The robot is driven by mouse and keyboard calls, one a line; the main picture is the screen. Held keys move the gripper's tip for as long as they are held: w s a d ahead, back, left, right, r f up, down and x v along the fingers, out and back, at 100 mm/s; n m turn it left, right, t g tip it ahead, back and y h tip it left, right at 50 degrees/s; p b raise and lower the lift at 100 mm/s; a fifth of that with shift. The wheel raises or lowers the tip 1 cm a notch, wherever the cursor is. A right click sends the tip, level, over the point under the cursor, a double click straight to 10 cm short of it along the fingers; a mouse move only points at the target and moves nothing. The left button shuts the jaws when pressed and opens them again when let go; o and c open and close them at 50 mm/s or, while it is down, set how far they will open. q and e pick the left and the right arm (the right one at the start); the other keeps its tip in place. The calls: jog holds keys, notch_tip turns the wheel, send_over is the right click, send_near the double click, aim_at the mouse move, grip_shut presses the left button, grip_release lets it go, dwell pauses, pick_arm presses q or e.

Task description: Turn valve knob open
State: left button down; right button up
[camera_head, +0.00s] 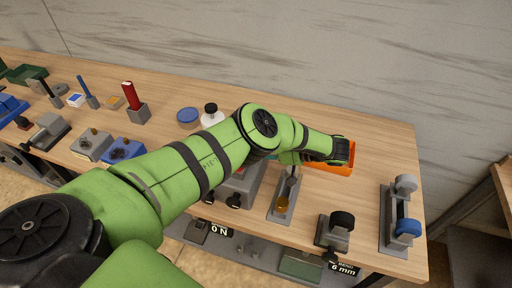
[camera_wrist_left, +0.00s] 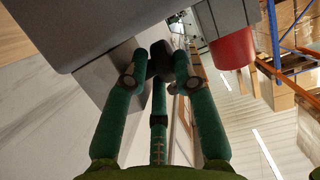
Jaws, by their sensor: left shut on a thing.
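A grey box-like unit (camera_head: 243,188) with red on top stands at the table's middle front, partly hidden by my left arm. In the left wrist view the grey body (camera_wrist_left: 110,25) fills the top, with a red cylinder (camera_wrist_left: 233,48) beside it. My left gripper (camera_wrist_left: 160,72), with green fingers, is shut on a dark round knob (camera_wrist_left: 160,56) at a light grey block on that body. In the head view the gripper (camera_head: 290,158) is mostly hidden by my arm. The knob's turn angle cannot be told. My right gripper is not in view.
An orange tray (camera_head: 336,168) lies under my wrist. A grey plate with an upright lever (camera_head: 284,200), a black-knobbed block (camera_head: 340,222) and a stand with a blue roller (camera_head: 407,228) are close by. Several small fixtures crowd the table's left. The back right tabletop (camera_head: 385,140) is clear.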

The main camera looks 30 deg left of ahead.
pick_arm(q)
jog(key=shift+d+f+g+y+b, duration=0.1)
jog(key=shift+f+g+y+b, duration=0.2)
jog(key=shift+f+y+b, duration=0.55)
jog(key=shift+r+y+b, duration=0.2)
jog(key=shift+y+b, duration=0.15)
jog(key=shift+y, duration=0.1)
jog(key=shift+s, duration=0.1)
jog(key=c, duration=1.3)
grip_release()
jog(key=shift+o, duration=0.2)
jog(key=shift+r, duration=0.1)
jog(key=shift+r, duration=0.15)
jog(key=shift+w, duration=0.2)
